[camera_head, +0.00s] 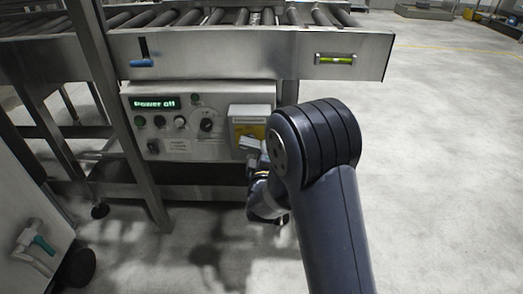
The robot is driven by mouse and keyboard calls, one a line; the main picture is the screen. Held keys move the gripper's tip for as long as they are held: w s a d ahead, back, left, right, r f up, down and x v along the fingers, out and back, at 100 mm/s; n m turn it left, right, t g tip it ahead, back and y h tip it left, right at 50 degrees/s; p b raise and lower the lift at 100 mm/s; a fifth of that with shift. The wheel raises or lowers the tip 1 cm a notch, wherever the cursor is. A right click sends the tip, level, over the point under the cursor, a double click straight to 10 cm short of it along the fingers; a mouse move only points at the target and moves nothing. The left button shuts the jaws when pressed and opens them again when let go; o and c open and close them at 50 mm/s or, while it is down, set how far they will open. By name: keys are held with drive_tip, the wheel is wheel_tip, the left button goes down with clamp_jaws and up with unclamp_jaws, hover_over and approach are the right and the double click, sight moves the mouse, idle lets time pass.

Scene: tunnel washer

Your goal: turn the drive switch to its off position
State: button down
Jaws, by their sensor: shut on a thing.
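The control panel (185,151) is a light grey box under the roller conveyor, and its green display (155,102) reads "Power off". A grey box with a yellow face (249,126) sits at the panel's right end; I take it for the drive switch's housing. My gripper (252,146) is at the lower part of that yellow face, shut on what appears to be the switch's handle. The handle and its angle are hidden by the gripper and my arm, so I cannot tell which position it points to.
The conveyor frame (210,52) overhangs the panel. A steel leg (122,115) stands in front of its left end. The floor at right is clear.

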drive_tip(key=shift+r+n+p, duration=0.35)
drive_tip(key=shift+n+p, duration=0.05)
drive_tip(key=shift+n, duration=0.5)
drive_tip(key=shift+r+n+p, duration=0.35)
drive_tip(key=shift+n+p, duration=0.05)
drive_tip(key=shift+n, duration=0.5)
drive_tip(key=c, duration=1.2)
unclamp_jaws()
drive_tip(key=shift+c, duration=0.2)
drive_tip(key=shift+s, duration=0.1)
drive_tip(key=s+p, duration=0.1)
drive_tip(key=s, duration=0.9)
drive_tip(key=shift+s, duration=0.3)
drive_tip(key=shift+a, duration=0.1)
